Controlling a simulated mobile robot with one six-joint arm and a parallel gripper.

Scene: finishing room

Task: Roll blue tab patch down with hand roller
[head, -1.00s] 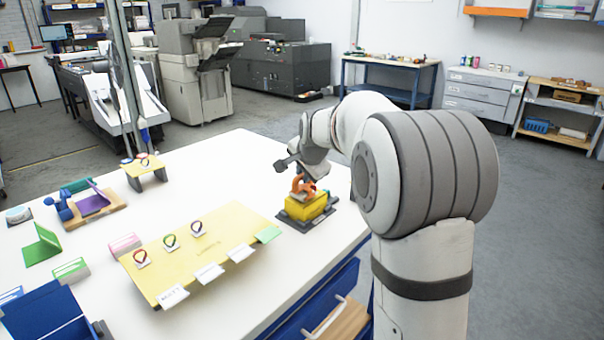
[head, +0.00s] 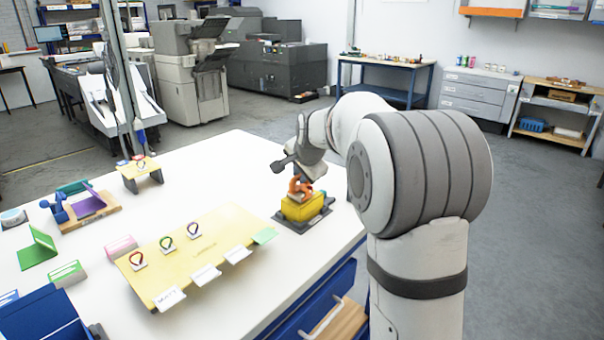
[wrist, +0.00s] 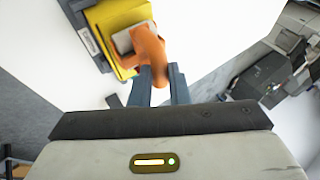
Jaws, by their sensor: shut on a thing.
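My gripper (wrist: 160,78) is shut on an orange-handled tool (wrist: 148,52), which appears to be the hand roller. The tool's pale grey head lies against a yellow block (wrist: 105,24). In the head view, the orange tool (head: 300,187) is upright on the yellow block (head: 305,207), which stands on a dark base (head: 288,223) near the table's right edge. My wrist partly covers the tool. I cannot make out a blue tab patch on the block or elsewhere.
A yellow board (head: 205,262) with white tabs, a green tab and small coloured loops lies in the table's middle. A wooden fixture (head: 100,215), a green folded card (head: 40,250) and a blue box (head: 45,318) stand at left.

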